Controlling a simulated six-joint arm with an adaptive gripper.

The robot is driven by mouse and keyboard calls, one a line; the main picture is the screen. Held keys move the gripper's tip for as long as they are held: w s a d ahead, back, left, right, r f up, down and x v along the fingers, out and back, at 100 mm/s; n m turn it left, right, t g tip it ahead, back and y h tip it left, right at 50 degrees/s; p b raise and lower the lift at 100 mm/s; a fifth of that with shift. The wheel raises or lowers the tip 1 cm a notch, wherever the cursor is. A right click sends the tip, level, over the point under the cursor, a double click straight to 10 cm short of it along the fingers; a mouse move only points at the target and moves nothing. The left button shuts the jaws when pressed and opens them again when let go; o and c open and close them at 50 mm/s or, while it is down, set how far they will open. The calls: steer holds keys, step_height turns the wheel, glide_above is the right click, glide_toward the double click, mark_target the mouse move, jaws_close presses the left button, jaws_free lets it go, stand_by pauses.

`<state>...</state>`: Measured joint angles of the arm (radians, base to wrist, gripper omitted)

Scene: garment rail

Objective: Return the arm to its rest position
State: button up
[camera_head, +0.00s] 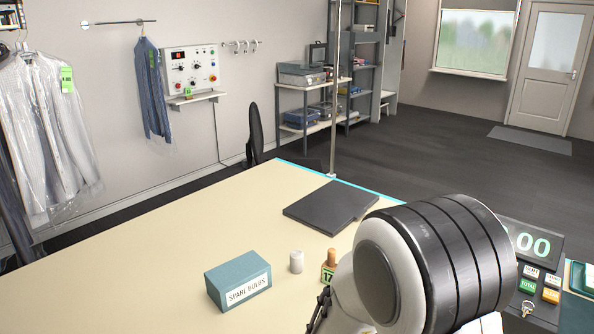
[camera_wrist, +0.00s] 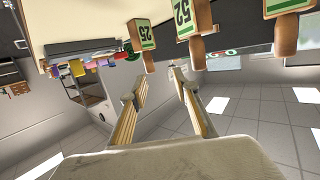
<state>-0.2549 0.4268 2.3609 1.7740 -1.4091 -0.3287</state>
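My gripper (camera_wrist: 157,76) shows in the wrist view with its two light, ridged fingers apart. It is open and I see nothing between the fingers. Wooden pegs with green number tags are beyond the fingertips: a 25 tag (camera_wrist: 145,34) and a 52 tag (camera_wrist: 183,14). The wrist view looks tilted, with the tags upside down. In the head view my arm (camera_head: 388,268) fills the lower right. The fingertips are hidden there, and only a dark part shows at the arm's lower left.
The cream table holds a blue-grey box (camera_head: 238,280) labelled as spare bulbs, a small white cylinder (camera_head: 296,261), a wooden peg with a green tag (camera_head: 329,272) beside my arm, and a dark flat panel (camera_head: 331,206). A number display (camera_head: 531,244) stands right. The table's left part is clear.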

steer(key=w+a+r+n+t+y, duration=0.5)
steer(key=w+a+r+t+y, duration=0.1)
steer(key=w+a+t+y, duration=0.35)
steer(key=a+r+n+y, duration=0.5)
steer(key=a, duration=0.4)
steer(key=s+a+n+g+y, duration=0.25)
steer(key=s+a+n, duration=0.2)
steer(key=s, duration=0.65)
steer(key=s+d+f+n+g+h, duration=0.1)
steer(key=s+d, duration=0.2)
steer(key=s, duration=0.3)
steer(key=s+d+f+n+g, duration=0.1)
steer(key=s+d+f+g, duration=0.1)
steer(key=s, duration=0.5)
steer(key=shift+d+f+h, duration=0.25)
steer(key=shift+d+h, duration=0.15)
steer(key=shift+d, duration=0.2)
